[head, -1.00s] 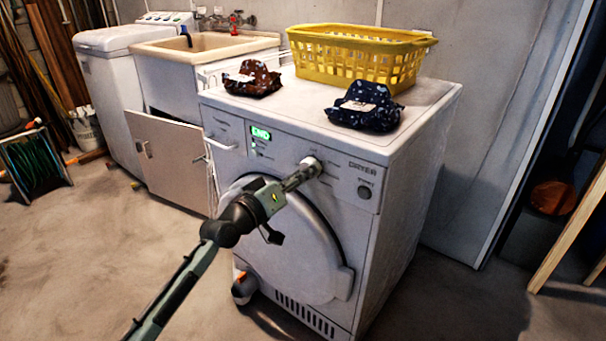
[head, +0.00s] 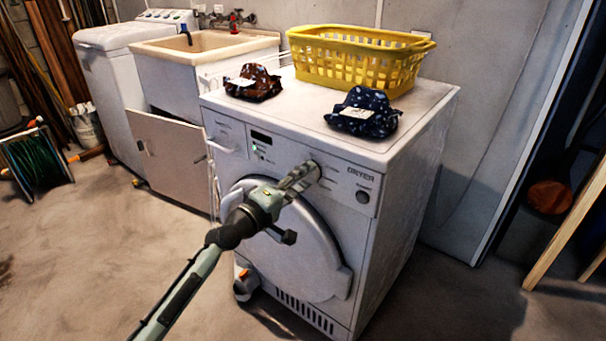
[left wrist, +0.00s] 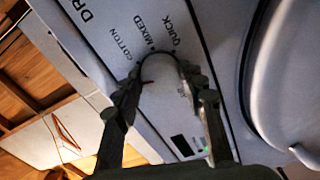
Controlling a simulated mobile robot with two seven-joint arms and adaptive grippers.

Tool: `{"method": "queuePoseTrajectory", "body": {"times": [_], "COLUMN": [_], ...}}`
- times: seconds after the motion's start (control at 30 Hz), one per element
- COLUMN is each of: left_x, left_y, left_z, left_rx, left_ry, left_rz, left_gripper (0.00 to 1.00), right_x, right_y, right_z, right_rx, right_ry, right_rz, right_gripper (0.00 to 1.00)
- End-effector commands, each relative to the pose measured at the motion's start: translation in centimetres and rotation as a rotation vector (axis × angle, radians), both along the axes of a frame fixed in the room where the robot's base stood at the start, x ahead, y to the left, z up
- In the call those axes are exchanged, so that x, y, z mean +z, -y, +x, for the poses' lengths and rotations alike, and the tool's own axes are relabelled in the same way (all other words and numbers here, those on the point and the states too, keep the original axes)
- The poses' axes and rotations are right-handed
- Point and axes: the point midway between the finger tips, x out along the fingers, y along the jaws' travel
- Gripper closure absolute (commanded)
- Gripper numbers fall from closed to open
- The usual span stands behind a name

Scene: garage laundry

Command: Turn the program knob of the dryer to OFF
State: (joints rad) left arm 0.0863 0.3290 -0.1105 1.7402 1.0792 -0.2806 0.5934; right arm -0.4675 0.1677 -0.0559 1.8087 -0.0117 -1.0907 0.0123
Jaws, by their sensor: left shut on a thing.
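The white dryer (head: 345,230) stands in the middle of the head view, with its round door shut. Its program knob (head: 313,168) is on the top front panel, mostly covered by my gripper. My left gripper (head: 304,175) is shut on the knob. In the left wrist view, its two fingers (left wrist: 160,92) sit on either side of the round knob (left wrist: 160,72). The labels COTTON, MIXED and QUICK show beside the knob, and a small red mark shows near its edge. The OFF label and the exact pointer setting cannot be made out. My right gripper is out of view.
A yellow basket (head: 350,62), a dark blue patterned cloth item (head: 375,122) and a brown one (head: 252,84) are on the dryer top. A sink (head: 205,50) stands to the left. A small grey item (head: 245,283) is by the dryer's foot. Open floor lies in front.

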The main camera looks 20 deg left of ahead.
Motion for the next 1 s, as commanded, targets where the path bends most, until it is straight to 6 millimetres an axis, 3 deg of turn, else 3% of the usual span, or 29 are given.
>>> {"method": "queuePoseTrajectory", "body": {"times": [0.5,1.0], "left_x": [0.1,0.1], "left_y": [0.0,0.0], "left_z": [0.0,0.0], "left_rx": [0.001,0.001], "left_ry": [-0.086,-0.094], "left_rz": [-0.241,-0.262], "left_gripper": [0.89,0.89], "right_x": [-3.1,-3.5], "right_y": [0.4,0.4], "right_z": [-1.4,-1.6], "right_rx": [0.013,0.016], "right_ry": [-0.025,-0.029], "right_rz": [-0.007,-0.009], "right_gripper": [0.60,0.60]}}
